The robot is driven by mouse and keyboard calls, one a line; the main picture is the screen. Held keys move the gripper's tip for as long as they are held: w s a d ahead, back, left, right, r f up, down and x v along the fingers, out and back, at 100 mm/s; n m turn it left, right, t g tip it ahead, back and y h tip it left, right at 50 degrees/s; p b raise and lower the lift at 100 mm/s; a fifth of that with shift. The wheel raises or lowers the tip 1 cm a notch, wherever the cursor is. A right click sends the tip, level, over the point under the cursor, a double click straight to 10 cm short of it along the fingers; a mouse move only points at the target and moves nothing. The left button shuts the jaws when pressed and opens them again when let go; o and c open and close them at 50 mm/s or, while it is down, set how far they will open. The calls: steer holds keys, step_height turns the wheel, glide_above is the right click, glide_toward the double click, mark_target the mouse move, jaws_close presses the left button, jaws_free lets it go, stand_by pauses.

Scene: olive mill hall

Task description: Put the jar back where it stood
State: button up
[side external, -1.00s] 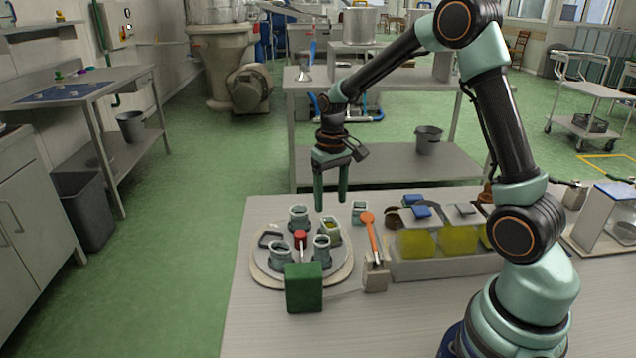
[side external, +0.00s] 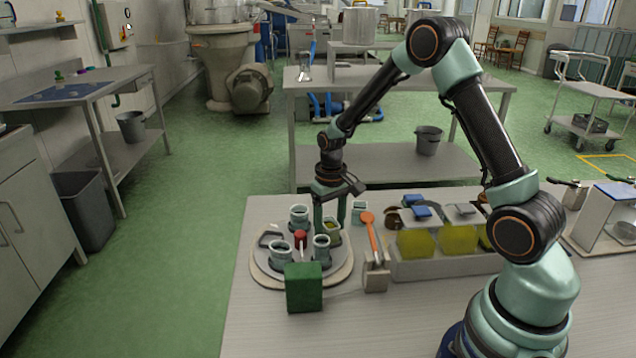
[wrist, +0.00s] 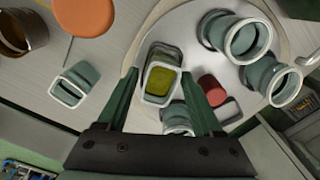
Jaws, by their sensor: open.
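A small squarish jar (side external: 331,234) with a pale rim and yellow-green contents stands on the round tray (side external: 262,277), towards its right side. In the wrist view the same jar (wrist: 159,85) sits between my two fingers. My gripper (side external: 331,219) is open and points down, with a finger on either side of this jar; I cannot tell whether they touch it. Other grey-green jars (side external: 299,217) with round mouths stand on the tray around a red-topped piece (side external: 300,238). A dark empty outline (side external: 270,239) shows on the tray's left.
An empty squarish jar (side external: 358,212) stands on the table just right of the tray. An orange paddle (side external: 369,226) rises from a small block. A green block (side external: 304,289) stands in front of the tray. A long bin (side external: 440,270) with yellow contents lies to the right.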

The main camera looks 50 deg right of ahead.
mark_target(330, 222)
steer(key=shift+c, duration=0.3)
steer(key=c, duration=1)
steer(key=shift+r, duration=0.1)
steer(key=shift+r, duration=0.1)
steer(key=shift+r, duration=3.15)
steer(key=shift+w+d+f, duration=0.15)
steer(key=shift+w+d, duration=1.5)
steer(key=shift+d, duration=0.4)
steer(key=shift+w+d+f, duration=0.2)
steer(key=shift+w+d, duration=1.4)
steer(key=shift+d, duration=0.4)
steer(key=shift+w+d+f, duration=0.15)
steer(key=shift+w+d, duration=1.5)
steer(key=shift+d, duration=0.4)
